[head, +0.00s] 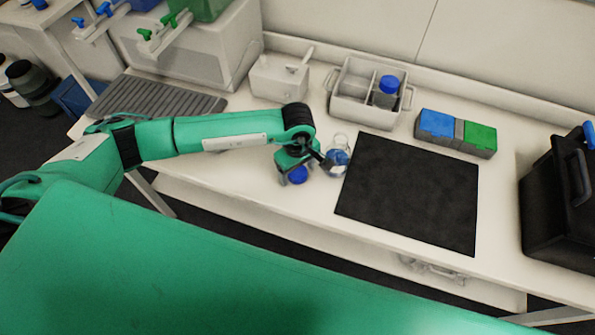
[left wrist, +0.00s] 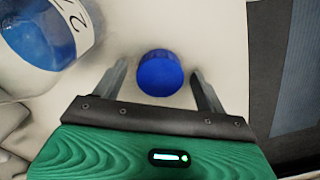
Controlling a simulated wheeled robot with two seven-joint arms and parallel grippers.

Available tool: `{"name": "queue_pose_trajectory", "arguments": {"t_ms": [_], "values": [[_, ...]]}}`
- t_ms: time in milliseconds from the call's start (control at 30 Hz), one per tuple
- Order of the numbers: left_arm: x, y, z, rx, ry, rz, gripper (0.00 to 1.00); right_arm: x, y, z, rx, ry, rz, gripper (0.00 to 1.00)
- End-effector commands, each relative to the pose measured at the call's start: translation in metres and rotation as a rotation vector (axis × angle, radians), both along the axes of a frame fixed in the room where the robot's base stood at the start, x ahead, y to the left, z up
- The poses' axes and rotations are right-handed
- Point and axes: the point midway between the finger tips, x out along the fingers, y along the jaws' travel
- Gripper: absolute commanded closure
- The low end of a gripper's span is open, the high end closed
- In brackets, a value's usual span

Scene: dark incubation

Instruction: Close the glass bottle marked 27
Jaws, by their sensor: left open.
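The glass bottle (head: 337,158) stands open on the bench, with clear walls, blue liquid and no cap on its neck. In the left wrist view the bottle (left wrist: 40,38) is cut off at the upper left, and its white label reads 27. A loose blue cap (head: 298,175) lies on the bench to the left of the bottle. My left gripper (head: 308,170) is open over this cap. In the left wrist view the cap (left wrist: 160,73) sits between the two spread fingers, with a gap on each side. My right gripper is not in view.
A black mat (head: 410,193) lies right of the bottle. Behind stand a divided caddy (head: 355,105) holding a blue-capped bottle (head: 386,90), a white box (head: 280,78), and blue and green boxes (head: 455,133). A black case (head: 560,205) is at the right.

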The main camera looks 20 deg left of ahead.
Motion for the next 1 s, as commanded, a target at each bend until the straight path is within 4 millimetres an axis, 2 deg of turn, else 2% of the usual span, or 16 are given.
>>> {"name": "queue_pose_trajectory", "arguments": {"t_ms": [67,200,300,567,733,867,1000], "values": [[0.0,0.0,0.0,0.0,0.0,0.0,0.3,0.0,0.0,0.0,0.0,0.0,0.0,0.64],[0.0,0.0,0.0,0.0,0.0,0.0,0.58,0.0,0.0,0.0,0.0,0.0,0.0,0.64],[0.0,0.0,0.0,0.0,0.0,0.0,0.74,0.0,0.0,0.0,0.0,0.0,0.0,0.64],[0.0,0.0,0.001,0.0,0.0,0.0,0.74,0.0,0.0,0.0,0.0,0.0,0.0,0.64],[0.001,0.0,0.01,0.0,-0.002,0.0,0.74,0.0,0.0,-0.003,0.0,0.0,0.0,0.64],[0.001,0.0,0.026,0.0,-0.004,0.0,0.74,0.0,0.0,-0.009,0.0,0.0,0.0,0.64],[0.002,0.0,0.058,-0.001,-0.007,-0.001,0.74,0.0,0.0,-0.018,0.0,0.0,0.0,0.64]]}}
